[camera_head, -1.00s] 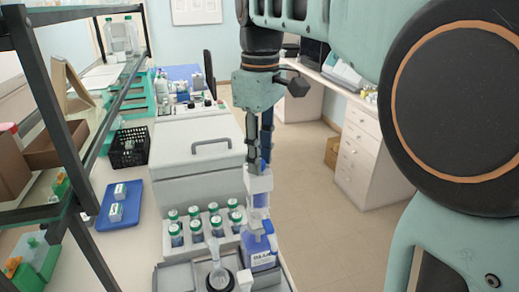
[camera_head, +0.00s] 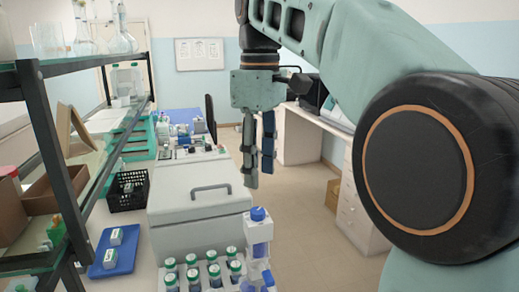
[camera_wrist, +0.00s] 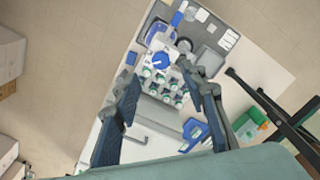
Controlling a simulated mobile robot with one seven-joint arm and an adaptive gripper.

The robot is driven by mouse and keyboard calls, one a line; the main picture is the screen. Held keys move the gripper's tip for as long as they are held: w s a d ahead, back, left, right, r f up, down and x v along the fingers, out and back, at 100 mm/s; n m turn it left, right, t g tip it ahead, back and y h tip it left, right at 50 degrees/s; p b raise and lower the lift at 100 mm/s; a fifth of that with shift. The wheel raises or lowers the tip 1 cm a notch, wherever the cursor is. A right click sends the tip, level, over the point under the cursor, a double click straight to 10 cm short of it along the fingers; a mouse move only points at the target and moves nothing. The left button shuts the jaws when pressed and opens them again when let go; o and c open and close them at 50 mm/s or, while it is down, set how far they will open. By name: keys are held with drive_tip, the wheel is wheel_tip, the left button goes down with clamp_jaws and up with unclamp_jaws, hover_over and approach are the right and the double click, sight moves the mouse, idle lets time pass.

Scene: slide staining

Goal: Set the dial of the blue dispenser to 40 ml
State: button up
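The dispenser (camera_head: 258,238) is a white upright unit with a blue round top on a blue-labelled bottle. It stands at the bottom centre of the head view, its lower part cut off. In the wrist view its blue round top (camera_wrist: 160,61) shows ahead, roughly between the fingers. No dial marking is legible. My gripper (camera_head: 259,172) points down above the dispenser with a visible gap to its top. In the wrist view my gripper (camera_wrist: 163,78) has its two dark fingers wide apart with nothing between them.
Several green-capped bottles (camera_head: 192,272) stand left of the dispenser. A grey-white box with a handle (camera_head: 199,214) stands behind them. A blue tray (camera_head: 113,262), black basket (camera_head: 128,190) and dark-framed shelf (camera_head: 62,150) are at left. Open floor lies to the right.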

drive_tip(key=shift+r, duration=1.7)
drive_tip(key=shift+d, duration=0.1)
